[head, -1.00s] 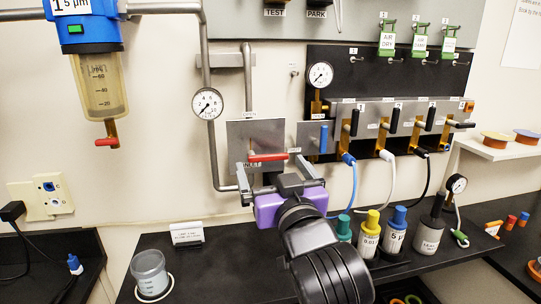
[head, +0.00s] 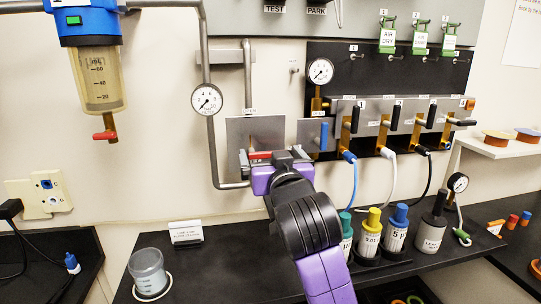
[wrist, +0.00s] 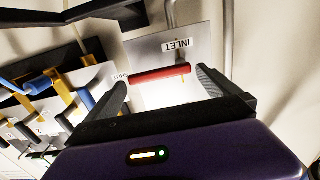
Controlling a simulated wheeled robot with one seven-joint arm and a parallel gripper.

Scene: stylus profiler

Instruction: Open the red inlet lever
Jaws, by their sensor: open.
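The red inlet lever (head: 260,155) lies horizontal on a grey metal panel (head: 255,130) and is partly hidden behind my gripper. In the wrist view the red lever (wrist: 160,73) spans most of the gap between my fingertips, under the INLET label (wrist: 178,46); a SHUT label (wrist: 121,77) is by its left end. My gripper (head: 271,158) is open, with its fingers to either side of the lever. In the wrist view my gripper (wrist: 163,82) also shows open; I cannot tell whether a finger touches the lever.
A small blue lever (head: 323,136) sits just right of the inlet panel. A gauge (head: 207,99) and grey pipe are at left. Several bottles, including a yellow-capped one (head: 371,225), stand on the black bench below. Another red lever (head: 104,135) hangs under the filter bowl.

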